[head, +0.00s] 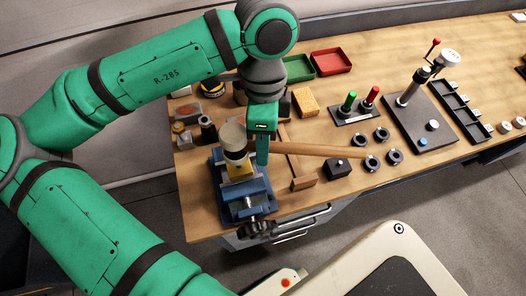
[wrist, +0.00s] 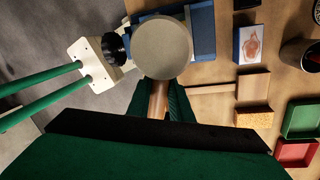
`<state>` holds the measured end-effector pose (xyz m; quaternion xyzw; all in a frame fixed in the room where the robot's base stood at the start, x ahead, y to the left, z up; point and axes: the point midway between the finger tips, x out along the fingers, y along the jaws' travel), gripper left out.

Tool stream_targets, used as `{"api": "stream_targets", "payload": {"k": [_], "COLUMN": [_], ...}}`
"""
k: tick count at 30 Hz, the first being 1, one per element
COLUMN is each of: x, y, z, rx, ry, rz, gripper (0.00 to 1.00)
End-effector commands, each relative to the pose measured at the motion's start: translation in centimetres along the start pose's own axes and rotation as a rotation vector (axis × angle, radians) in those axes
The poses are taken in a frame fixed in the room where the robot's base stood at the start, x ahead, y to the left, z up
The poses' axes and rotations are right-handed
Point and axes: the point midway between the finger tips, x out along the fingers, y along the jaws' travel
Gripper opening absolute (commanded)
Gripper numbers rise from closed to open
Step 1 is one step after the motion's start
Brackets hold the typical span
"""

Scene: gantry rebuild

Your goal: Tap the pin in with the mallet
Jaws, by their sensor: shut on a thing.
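My gripper (head: 262,150) is shut on the wooden handle of the mallet close to its head; the wrist view shows the fingers (wrist: 160,105) on either side of the handle. The mallet (head: 320,149) lies about level, its handle reaching right over the bench. Its pale round head (wrist: 162,47) is above the blue vise (head: 229,200), which holds a yellowish block (head: 240,170). I cannot tell whether the head touches anything below. I cannot make out the pin; the mallet head covers the spot over the block.
A T-shaped wooden tool (head: 303,183) and a dark block (head: 338,167) lie right of the vise. Several dark rings (head: 372,163), a stand with green and red handles (head: 355,115) and a lever press (head: 420,120) stand farther right. Red (head: 331,61) and green trays are behind.

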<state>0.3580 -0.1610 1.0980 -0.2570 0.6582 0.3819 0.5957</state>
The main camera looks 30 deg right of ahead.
Motion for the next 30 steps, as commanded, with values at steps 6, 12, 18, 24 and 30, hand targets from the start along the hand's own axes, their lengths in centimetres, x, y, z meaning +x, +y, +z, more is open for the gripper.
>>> {"api": "stream_targets", "payload": {"k": [6,12,18,24,30], "x": [-3.5,-3.9,-3.8,-3.0,-2.9], "y": [0.7,0.8,0.8,0.7,0.6], "z": [-0.1,-0.1,0.0,0.1,0.1], "rx": [0.002,0.002,0.000,0.001,0.002], "ry": [0.001,0.000,0.003,0.023,0.026], "rz": [-0.002,0.000,0.000,-0.002,-0.005], "gripper": [0.00,0.00,0.00,0.00,0.00]}}
